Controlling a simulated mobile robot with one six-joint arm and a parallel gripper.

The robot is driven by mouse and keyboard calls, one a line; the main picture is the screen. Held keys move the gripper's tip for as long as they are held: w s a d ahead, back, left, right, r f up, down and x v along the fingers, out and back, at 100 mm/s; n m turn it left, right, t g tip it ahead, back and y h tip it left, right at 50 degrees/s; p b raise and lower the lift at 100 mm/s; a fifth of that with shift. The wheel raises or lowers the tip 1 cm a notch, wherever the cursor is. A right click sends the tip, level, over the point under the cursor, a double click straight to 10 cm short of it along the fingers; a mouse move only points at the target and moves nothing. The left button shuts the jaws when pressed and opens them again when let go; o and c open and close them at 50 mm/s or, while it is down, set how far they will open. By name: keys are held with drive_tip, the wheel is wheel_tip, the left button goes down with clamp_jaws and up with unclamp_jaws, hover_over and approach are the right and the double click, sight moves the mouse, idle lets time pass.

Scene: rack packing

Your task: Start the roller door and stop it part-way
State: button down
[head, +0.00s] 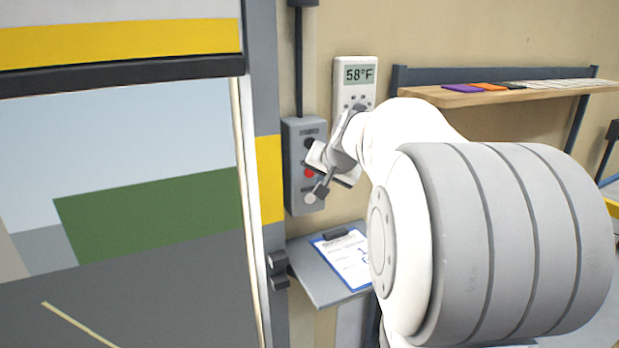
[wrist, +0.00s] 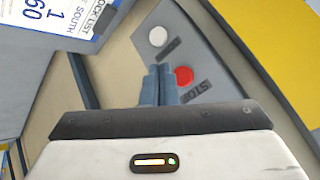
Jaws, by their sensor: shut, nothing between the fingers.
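The roller door (head: 120,40), grey with a yellow band and a black bottom edge, hangs part-way up in its frame, with open space below it. The grey control box (head: 291,165) on the wall has a dark button at the top, a red stop button (head: 309,173) and a pale button (head: 310,199) at the bottom. My gripper (head: 318,190) is shut and empty in front of the lower box. In the wrist view, its fingertips (wrist: 160,70) are beside the red button (wrist: 184,76), with the pale button (wrist: 158,36) beyond. Whether they touch the box is unclear.
A thermostat-like display (head: 358,74) reading 58°F is above and right of the box. A small shelf with a clipboard (head: 345,258) is below. A wooden shelf (head: 450,97) is at right. The yellow-marked door post (head: 269,180) is left of the box.

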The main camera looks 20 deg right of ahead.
drive_tip(key=s+b, duration=0.1)
drive_tip(key=s, duration=0.1)
drive_tip(key=shift+s, duration=0.35)
drive_tip(key=s+a+f+n+g, duration=0.3)
drive_tip(key=s+a+f, duration=0.4)
drive_tip(key=s, duration=0.5)
drive_tip(key=s+a+f+n+g, duration=0.2)
drive_tip(key=s+a+f+n, duration=0.3)
drive_tip(key=s+a+f, duration=0.3)
drive_tip(key=s+a, duration=0.1)
drive_tip(key=s, duration=0.3)
drive_tip(key=shift+s+a+f+g+y, duration=0.15)
drive_tip(key=shift+g+y, duration=0.15)
drive_tip(key=shift+g, duration=0.1)
